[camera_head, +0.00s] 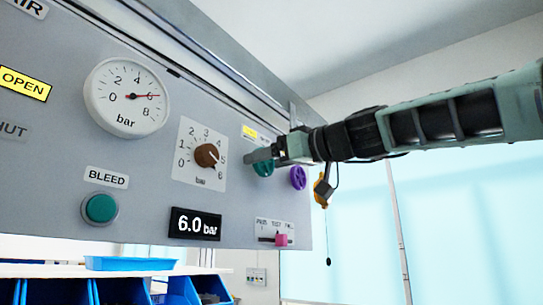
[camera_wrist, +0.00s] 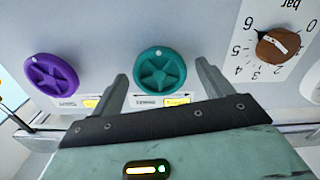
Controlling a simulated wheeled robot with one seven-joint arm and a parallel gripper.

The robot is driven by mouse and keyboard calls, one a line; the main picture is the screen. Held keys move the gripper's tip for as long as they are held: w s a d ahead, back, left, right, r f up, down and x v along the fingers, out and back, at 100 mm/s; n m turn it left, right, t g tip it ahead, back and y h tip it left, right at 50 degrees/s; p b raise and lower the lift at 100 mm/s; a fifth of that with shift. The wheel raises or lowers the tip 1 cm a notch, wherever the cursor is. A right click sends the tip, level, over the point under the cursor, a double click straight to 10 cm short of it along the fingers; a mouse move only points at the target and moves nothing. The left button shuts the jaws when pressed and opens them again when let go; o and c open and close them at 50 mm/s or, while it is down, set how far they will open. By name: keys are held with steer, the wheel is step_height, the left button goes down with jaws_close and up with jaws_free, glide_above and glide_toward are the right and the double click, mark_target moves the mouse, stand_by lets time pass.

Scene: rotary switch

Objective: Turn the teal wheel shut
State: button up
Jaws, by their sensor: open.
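The teal wheel (camera_wrist: 160,73) is a round spoked handwheel on the grey panel, with a pale dot near its top edge in the wrist view. In the head view the teal wheel (camera_head: 263,170) is partly hidden behind my gripper (camera_head: 256,157). In the wrist view my gripper (camera_wrist: 162,72) is open, one finger at each side of the wheel, with visible gaps. I cannot tell whether the fingertips reach the wheel's depth. A small label strip with a yellow part (camera_wrist: 177,100) lies by the wheel, partly covered by my gripper.
A purple wheel (camera_wrist: 51,74) sits close by, outside one finger. A brown knob (camera_head: 207,156) on a bar scale sits on the other side. The gauge (camera_head: 127,97) needle points near 6, and the display (camera_head: 195,224) reads 6.0 bar. An orange tag (camera_head: 322,190) hangs beyond the panel.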

steer(key=c, duration=1)
